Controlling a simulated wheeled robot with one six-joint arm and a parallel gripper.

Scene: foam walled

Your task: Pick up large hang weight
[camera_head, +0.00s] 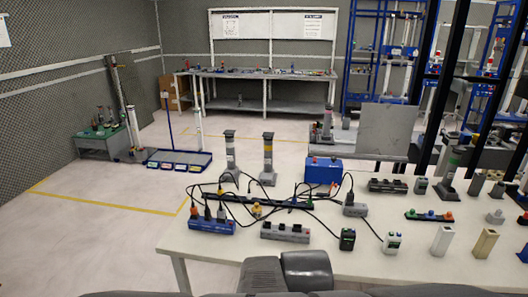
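I cannot make out for certain which item is the large hang weight. Small grey knobbed pieces stand at the right side of the white table (330,262): one pale grey piece (495,217) near the right edge, and a darker grey piece (478,185) behind it. Any of these could be a weight, but they are too small to tell. Dark grey rounded parts of my own arm show at the bottom middle, in front of the table's near edge. My gripper's fingers are not visible.
The table holds a blue power strip (212,225), a grey socket strip (285,232), tangled black cables, a blue box (323,170) and two upright posts (268,160). A white block (442,240) and beige block (486,243) stand front right. Floor at left is open.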

